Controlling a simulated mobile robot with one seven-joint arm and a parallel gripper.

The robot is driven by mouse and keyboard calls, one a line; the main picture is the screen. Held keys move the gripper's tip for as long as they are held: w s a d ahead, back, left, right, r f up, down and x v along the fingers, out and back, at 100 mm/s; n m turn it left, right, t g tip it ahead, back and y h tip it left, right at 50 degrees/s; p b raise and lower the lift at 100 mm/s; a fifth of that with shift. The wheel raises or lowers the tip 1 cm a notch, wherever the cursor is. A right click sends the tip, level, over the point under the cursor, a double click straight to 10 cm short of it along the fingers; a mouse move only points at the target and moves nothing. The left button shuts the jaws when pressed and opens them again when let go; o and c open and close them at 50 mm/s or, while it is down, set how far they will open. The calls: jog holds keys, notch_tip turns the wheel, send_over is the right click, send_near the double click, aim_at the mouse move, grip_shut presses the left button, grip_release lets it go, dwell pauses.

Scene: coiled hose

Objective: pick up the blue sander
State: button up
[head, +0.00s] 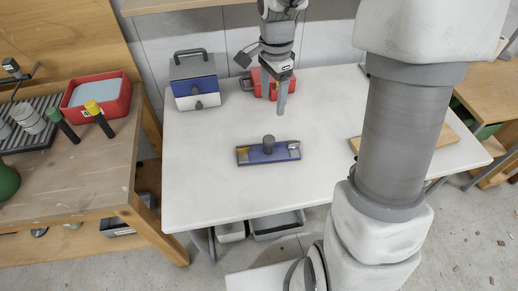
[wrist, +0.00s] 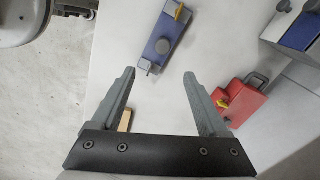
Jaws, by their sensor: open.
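The blue sander (head: 256,156) lies flat on the white table, its long side running left to right in the head view. My gripper (head: 282,106) hangs above the table, behind and slightly right of the sander. In the wrist view the sander (wrist: 158,48) lies beyond the fingertips, roughly in line with the gap between them. My gripper (wrist: 159,75) is open there, with nothing between its fingers.
A red case (head: 256,81) stands behind my gripper, also in the wrist view (wrist: 243,103). A blue and grey drawer box (head: 196,88) stands at the back left. A wooden board (head: 448,137) lies at the right. The white table (head: 215,190) is clear around the sander.

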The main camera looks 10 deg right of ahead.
jog(key=b, duration=0.2)
send_over(269, 138)
jog(key=f, duration=0.7)
jog(key=s+f, duration=0.1)
jog(key=f, duration=0.3)
jog(key=shift+d, duration=0.15)
jog(key=shift+w+a+f, duration=0.1)
jog(key=shift+w+f, duration=0.05)
jog(key=shift+f, duration=0.85)
jog(key=shift+w+a+f, duration=0.1)
jog(key=shift+w+f, duration=0.05)
jog(key=shift+f, duration=0.9)
jog(key=shift+w+f, duration=0.15)
jog(key=shift+f, duration=0.85)
grip_shut()
